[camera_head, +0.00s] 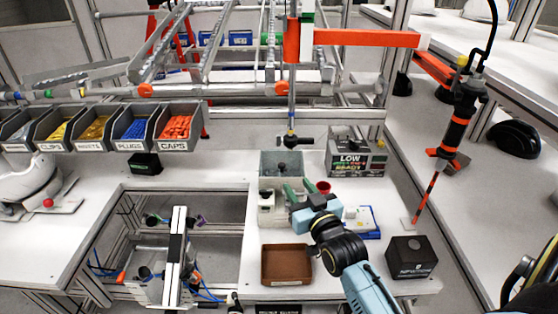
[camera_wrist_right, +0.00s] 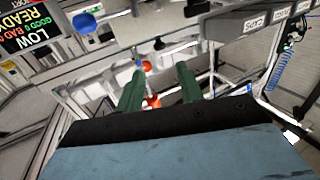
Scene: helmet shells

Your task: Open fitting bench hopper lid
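A grey box (camera_head: 268,160) stands on the bench behind my right gripper, with a dark knob (camera_head: 282,167) at its middle; it looks like the hopper, but I cannot tell whether its lid is closed. My right gripper (camera_head: 297,187) has green fingers and reaches in from the lower right, just in front of the box. The fingers are apart and nothing shows between them in the right wrist view (camera_wrist_right: 160,85). I see no contact with the knob. My left gripper is not in view.
A white unit (camera_head: 266,201) stands left of the gripper and a red cup (camera_head: 323,187) to its right. A brown tray (camera_head: 285,265), blue tray (camera_head: 366,228), black box (camera_head: 412,257) and LOW display box (camera_head: 355,157) surround it. Labelled bins (camera_head: 179,127) sit left.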

